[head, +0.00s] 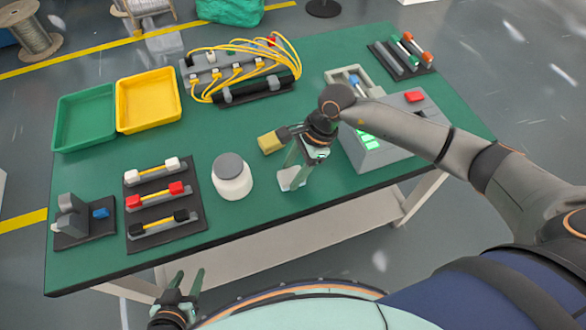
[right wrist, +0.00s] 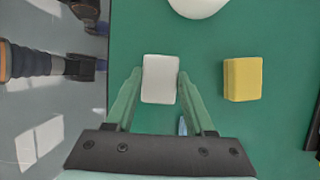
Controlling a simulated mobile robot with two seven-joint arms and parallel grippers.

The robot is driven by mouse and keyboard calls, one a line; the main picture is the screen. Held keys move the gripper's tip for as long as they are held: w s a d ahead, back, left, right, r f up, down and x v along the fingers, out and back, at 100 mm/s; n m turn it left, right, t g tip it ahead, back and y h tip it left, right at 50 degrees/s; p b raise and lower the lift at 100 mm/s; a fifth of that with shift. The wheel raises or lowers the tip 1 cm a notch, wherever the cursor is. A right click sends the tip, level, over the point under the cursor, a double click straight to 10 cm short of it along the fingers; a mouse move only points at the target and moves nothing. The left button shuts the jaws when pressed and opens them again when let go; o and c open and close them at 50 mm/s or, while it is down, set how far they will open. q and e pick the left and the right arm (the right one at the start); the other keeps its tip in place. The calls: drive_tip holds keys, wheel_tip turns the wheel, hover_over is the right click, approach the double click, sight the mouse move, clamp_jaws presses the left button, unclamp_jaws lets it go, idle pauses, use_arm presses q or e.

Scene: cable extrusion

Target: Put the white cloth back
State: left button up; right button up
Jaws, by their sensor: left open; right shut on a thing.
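The white cloth (head: 291,178) looks like a small folded white block, close to the front edge of the green table. My right gripper (head: 296,172) points down from above and is shut on it. In the right wrist view the cloth (right wrist: 160,79) sits between the two green fingertips. I cannot tell whether it touches the table. A yellow block (head: 270,143) lies behind and left of the cloth in the head view. It also shows in the right wrist view (right wrist: 242,79). My left gripper (head: 190,277) is open and empty, off the table's front edge.
A white jar with a grey lid (head: 231,176) stands left of the cloth. A grey device with green lights and a red button (head: 380,140) is close on the right. Yellow cables on a rack (head: 245,75) are behind.

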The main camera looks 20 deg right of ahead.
drive_tip(key=shift+f, duration=0.25)
drive_tip(key=shift+f, duration=0.2)
drive_tip(key=o, duration=1.2)
drive_tip(key=shift+r, duration=0.15)
drive_tip(key=b+v, duration=0.1)
drive_tip(key=v, duration=1.1)
drive_tip(key=shift+r, duration=0.1)
